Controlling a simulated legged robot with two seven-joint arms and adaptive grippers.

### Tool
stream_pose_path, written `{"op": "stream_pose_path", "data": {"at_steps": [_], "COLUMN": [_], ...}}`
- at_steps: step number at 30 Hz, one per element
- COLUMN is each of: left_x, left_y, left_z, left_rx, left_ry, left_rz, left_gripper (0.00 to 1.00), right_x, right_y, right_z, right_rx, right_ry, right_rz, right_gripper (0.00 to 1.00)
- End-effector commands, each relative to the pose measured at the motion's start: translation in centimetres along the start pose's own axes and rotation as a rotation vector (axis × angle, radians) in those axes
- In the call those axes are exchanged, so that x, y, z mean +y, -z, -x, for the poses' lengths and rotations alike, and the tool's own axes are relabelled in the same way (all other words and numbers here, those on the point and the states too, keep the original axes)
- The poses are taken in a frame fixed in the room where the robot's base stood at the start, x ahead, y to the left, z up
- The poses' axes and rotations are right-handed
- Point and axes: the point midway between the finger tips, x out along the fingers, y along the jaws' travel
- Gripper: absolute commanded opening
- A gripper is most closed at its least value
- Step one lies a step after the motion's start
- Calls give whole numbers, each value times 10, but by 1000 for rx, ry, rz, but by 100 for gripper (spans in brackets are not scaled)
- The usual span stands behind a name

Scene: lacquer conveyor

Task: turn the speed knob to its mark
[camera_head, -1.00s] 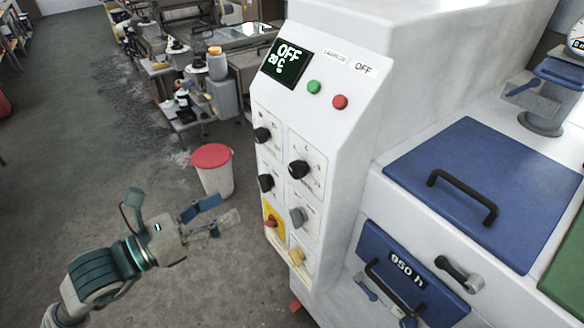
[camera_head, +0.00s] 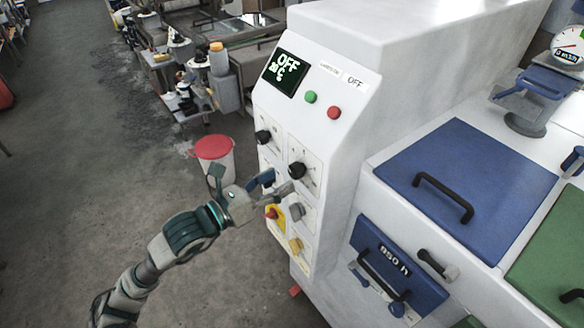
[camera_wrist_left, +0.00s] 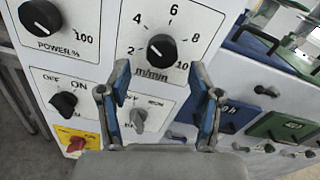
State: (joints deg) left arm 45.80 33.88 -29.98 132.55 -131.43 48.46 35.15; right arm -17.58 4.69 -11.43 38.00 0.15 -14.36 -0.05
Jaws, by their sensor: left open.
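The speed knob is the black knob on the m/min dial (camera_wrist_left: 161,50), on the white cabinet's front panel. In the head view this knob (camera_head: 297,170) is at the panel's right column. Its dial shows 2, 4, 6, 8 and 10 around it in the wrist view. I cannot make out a separate mark or the exact pointer setting. My left gripper (camera_head: 279,181) is open and empty, just in front of the panel and slightly below the knob. In the wrist view its blue-padded fingers (camera_wrist_left: 162,75) stand apart on either side below the knob, not visibly touching it.
The POWER % knob (camera_wrist_left: 41,18), black OFF/ON switch (camera_wrist_left: 64,104), grey switch (camera_wrist_left: 138,119) and red knob on yellow (camera_wrist_left: 76,143) are close by. A display (camera_head: 285,72) reads OFF. A red-lidded bin (camera_head: 214,158) stands left; a blue hatch (camera_head: 455,180) is right.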

Motion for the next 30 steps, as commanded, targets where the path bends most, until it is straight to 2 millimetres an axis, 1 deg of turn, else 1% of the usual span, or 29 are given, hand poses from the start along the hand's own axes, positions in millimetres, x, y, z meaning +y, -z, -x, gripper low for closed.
{"op": "stream_pose_path", "data": {"at_steps": [1,3,6,9,13,19,20,21,23,24,26,27,30], "left_x": [-1,-1,0,0,0,0,0,1,1,1,1,1,2], "left_y": [-3,-2,-2,-1,0,0,0,0,0,0,0,0,0], "left_z": [-10,-22,-35,-43,-47,-47,-47,-47,-47,-47,-47,-47,-47], "left_rx": [-1,0,-1,0,0,0,0,0,0,0,0,0,0], "left_ry": [2,1,0,-1,-1,-1,-1,-1,-1,-1,-2,-2,-3], "left_rz": [2,0,1,1,-1,0,0,0,0,0,0,0,0], "left_gripper": [64,64,64,64,64,64,59,49,34,24,9,4,4], "right_x": [0,0,0,0,0,0,0,0,0,0,-1,-1,-1], "right_y": [-5,-12,-8,-8,-8,-8,-8,-8,-8,-8,-8,-8,-8], "right_z": [3,4,6,7,8,7,7,7,7,7,7,7,7], "right_rx": [-2,-5,-1,-2,-2,-3,-3,-3,-4,-4,-4,-4,-4], "right_ry": [0,0,-1,-1,-1,0,0,0,0,0,0,0,0], "right_rz": [1,2,2,1,1,1,1,1,1,1,1,1,1], "right_gripper": [40,40,40,40,40,40,40,40,40,40,40,40,40]}}
